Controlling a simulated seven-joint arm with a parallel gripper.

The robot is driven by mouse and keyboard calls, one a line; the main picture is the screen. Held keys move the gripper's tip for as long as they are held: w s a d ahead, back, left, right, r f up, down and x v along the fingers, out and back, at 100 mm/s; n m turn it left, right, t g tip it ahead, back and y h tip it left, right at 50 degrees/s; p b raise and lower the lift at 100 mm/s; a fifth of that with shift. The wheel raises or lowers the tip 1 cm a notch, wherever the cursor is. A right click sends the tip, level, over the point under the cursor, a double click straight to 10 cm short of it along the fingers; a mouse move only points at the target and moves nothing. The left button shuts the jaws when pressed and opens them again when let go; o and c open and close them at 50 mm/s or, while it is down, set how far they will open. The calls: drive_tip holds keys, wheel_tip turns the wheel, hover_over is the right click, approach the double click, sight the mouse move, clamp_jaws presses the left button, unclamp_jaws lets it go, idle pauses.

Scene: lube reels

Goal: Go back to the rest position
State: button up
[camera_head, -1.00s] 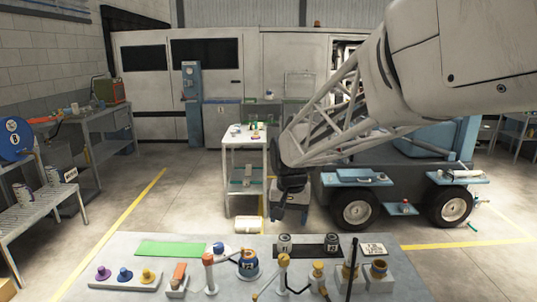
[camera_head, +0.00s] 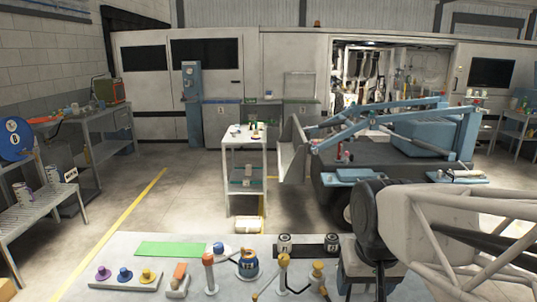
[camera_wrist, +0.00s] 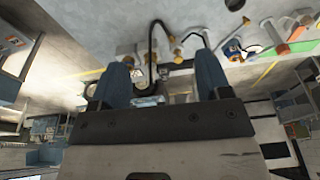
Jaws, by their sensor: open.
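My gripper (camera_wrist: 162,75) shows in the wrist view, with its two blue-grey fingers spread wide apart and no object gripped between them. Bench items show beyond the fingertips. In the head view my white lattice arm reaches in from the right, and its dark wrist is low over the right end of the front bench (camera_head: 215,285). The fingers cannot be made out there. The arm hides the bench's right end.
The bench holds a green mat (camera_head: 172,249), a tray of coloured knobs (camera_head: 124,280), a blue reel (camera_head: 247,263), two small tins and several upright fittings close to my wrist. A white cart (camera_head: 244,160) and a blue vehicle (camera_head: 425,140) stand behind.

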drive_tip(key=s+d+f, duration=0.1)
drive_tip(key=s, duration=0.5)
drive_tip(key=shift+d+f, duration=0.25)
drive_tip(key=shift+f, duration=0.1)
drive_tip(key=shift+w, duration=0.1)
idle(1.2)
